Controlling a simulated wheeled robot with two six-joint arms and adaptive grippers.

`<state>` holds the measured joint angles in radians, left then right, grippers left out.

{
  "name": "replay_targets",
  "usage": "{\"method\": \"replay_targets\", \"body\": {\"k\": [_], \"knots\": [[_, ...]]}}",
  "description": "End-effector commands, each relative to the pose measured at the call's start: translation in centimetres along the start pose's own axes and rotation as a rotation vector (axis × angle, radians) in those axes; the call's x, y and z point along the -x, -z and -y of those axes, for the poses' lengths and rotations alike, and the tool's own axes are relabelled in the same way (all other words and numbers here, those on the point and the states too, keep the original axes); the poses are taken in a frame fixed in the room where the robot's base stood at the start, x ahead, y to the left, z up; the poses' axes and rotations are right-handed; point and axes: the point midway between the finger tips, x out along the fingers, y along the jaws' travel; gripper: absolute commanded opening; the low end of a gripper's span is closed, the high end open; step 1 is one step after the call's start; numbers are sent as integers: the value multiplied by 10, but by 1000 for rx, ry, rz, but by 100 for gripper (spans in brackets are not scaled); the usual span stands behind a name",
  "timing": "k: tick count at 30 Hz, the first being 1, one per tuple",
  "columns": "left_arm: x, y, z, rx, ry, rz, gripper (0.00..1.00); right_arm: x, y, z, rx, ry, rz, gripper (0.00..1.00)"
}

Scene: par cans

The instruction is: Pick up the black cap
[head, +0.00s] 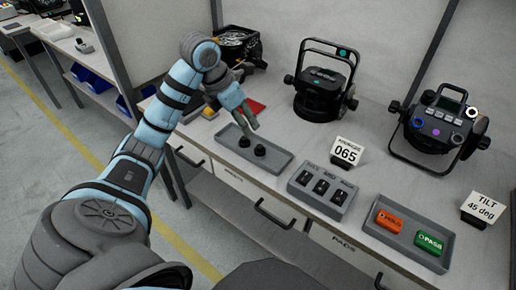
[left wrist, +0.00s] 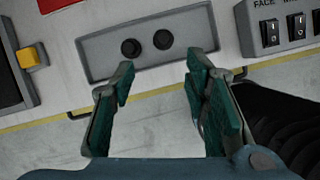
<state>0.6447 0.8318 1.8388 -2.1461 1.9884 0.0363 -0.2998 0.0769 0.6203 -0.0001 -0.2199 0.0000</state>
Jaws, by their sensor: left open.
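Two small black caps stand in a shallow grey tray (head: 277,168) on the bench. In the head view one black cap (head: 244,142) is at the left and the other black cap (head: 260,150) is just right of it. In the left wrist view the caps show as round black knobs (left wrist: 131,48) and (left wrist: 163,39) inside the tray (left wrist: 96,44), beyond the fingertips. My left gripper (head: 247,118) is open and empty above the tray's left end; its spread green fingers (left wrist: 157,80) also show in the left wrist view. My right gripper is not in view.
A grey switch box (head: 322,191) stands right of the tray. Farther right is a tray with an orange block (head: 388,221) and a green block (head: 429,243). Two black par cans (head: 323,90) (head: 436,125) stand behind. A red item (head: 253,107) lies near the gripper.

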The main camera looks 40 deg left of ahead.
Motion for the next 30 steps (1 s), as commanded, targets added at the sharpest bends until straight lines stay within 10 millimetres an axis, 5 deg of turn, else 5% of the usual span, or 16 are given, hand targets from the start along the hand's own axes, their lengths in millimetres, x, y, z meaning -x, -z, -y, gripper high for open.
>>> {"method": "replay_targets", "body": {"k": [6, 18, 25, 30], "knots": [[-61, 1, 3, -1, 9, -1, 42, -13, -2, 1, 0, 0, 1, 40], [-125, 2, 5, -4, 9, 1, 42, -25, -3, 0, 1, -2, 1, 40], [-127, 1, 5, -5, 7, 3, 42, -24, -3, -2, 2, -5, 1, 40], [-127, 1, 5, -5, 8, 3, 17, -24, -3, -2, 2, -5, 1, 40]]}}
